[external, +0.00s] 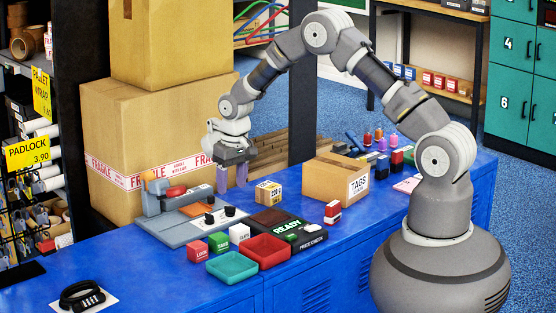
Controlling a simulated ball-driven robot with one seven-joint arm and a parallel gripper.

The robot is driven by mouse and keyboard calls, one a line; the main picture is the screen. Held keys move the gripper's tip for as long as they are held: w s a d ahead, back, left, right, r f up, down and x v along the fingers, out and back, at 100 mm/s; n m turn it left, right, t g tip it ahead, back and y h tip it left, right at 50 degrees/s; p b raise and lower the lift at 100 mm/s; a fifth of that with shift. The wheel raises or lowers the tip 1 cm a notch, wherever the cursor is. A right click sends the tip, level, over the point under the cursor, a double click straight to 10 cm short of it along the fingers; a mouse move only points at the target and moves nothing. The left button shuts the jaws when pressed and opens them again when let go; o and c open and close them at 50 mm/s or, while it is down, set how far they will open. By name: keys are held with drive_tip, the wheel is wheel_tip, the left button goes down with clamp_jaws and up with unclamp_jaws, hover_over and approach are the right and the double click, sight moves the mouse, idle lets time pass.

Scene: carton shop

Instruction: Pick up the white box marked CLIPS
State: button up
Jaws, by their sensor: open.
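A small white box (240,233) with dark lettering on its front, too small to read surely but seemingly CLIPS, stands on the blue counter. It is at the right end of a short row with a green box (219,242) and a red box (197,252). My gripper (232,180) points down with its two purplish fingers apart and nothing between them. It is farther back than the white box and above it in the picture, near the big cartons.
A teal tray (232,267) and a red tray (262,252) lie in front of the row. A grey tool board (165,228) is behind left. Large cartons (140,130) rise behind.

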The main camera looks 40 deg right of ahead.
sight(239, 227)
drive_tip(key=shift+g, duration=0.5)
drive_tip(key=f, duration=0.2)
drive_tip(key=s+f, duration=0.1)
drive_tip(key=f, duration=0.2)
drive_tip(key=s+f+b, duration=0.1)
drive_tip(key=f, duration=0.1)
drive_tip(key=shift+s+a+f, duration=0.2)
drive_tip(key=shift+s+f, duration=0.05)
drive_tip(key=shift+f, duration=0.05)
drive_tip(key=f+b, duration=0.1)
drive_tip(key=f, duration=0.2)
drive_tip(key=f+b, duration=0.1)
drive_tip(key=f, duration=0.1)
drive_tip(key=shift+s+f+b, duration=0.15)
drive_tip(key=shift+s+b, duration=0.15)
drive_tip(key=shift+b, duration=0.05)
drive_tip(key=c, duration=0.7)
